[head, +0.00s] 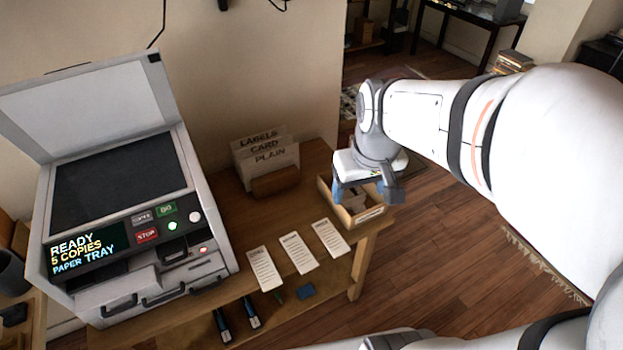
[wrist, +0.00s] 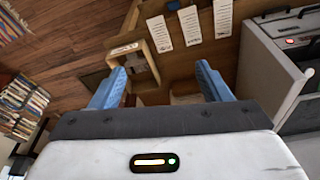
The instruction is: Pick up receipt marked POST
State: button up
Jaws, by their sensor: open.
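Three white printed slips lie in a row on the wooden table: a left slip (head: 264,268), a middle slip (head: 299,253) and a right slip (head: 331,238). Their headings are too small to read, so I cannot tell which is marked POST. The slips also show at the top of the wrist view, as one slip (wrist: 159,34), a second (wrist: 191,24) and a third (wrist: 222,18). My gripper (head: 364,193) is open, with nothing seen between its blue fingers. It is above the small wooden box at the table's right end, behind the slips and apart from them.
The open-topped wooden box (head: 371,217) stands beneath my gripper. A grey copier (head: 125,200) with its lid raised fills the left. A paper holder (head: 275,181) stands at the back near the wall. Blue-handled tools and a blue block (head: 307,290) lie at the front, below the slips.

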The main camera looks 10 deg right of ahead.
aim_at(334, 243)
jog(key=shift+o, duration=0.9)
jog(key=w+f+n+b, duration=0.1)
jog(key=w+f+b, duration=0.3)
jog(key=f, duration=0.5)
jog(key=w+f+g+b, duration=0.1)
jog(key=w+f+b, duration=0.4)
jog(key=f, duration=0.5)
jog(key=w+f+n+g+b, duration=0.1)
jog(key=w+f+b, duration=0.3)
jog(key=f, duration=0.6)
jog(key=shift+w+d+n+b, duration=0.15)
jog(key=shift+w+n+b, duration=0.2)
jog(key=shift+b, duration=0.2)
notch_tip(334, 243, down, 8)
jog(key=shift+b, duration=0.65)
jog(key=c, duration=1.1)
